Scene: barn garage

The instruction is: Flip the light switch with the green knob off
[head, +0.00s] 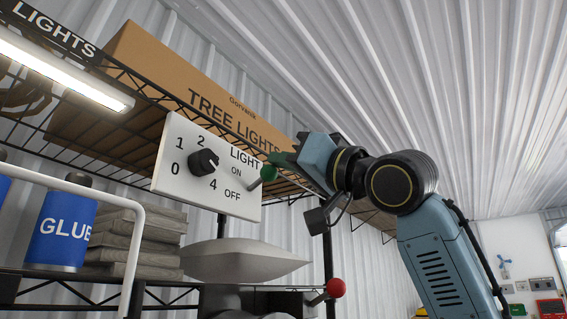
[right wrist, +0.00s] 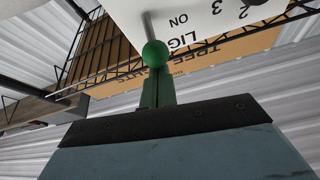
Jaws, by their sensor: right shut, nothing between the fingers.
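A white panel (head: 200,165) hangs at the front of the wire shelf, with the words LIGHT, ON and OFF. At its right side a short grey lever with a green knob (head: 268,173) sticks out beside ON and OFF. I cannot tell clearly which word it points to. My right gripper (head: 279,159) is shut and empty, its green fingertips close above and right of the knob. In the right wrist view the green knob (right wrist: 155,53) is just beyond the fingertips (right wrist: 157,76); whether they touch is unclear. My left gripper is not in view.
The panel also has a black dial (head: 203,162) with numbers. A TREE LIGHTS box (head: 190,85) lies on the wire shelf behind it. A lit tube lamp (head: 65,75) is at left. Below are a blue can (head: 60,230), stacked grey slabs (head: 135,240) and a red knob (head: 336,288).

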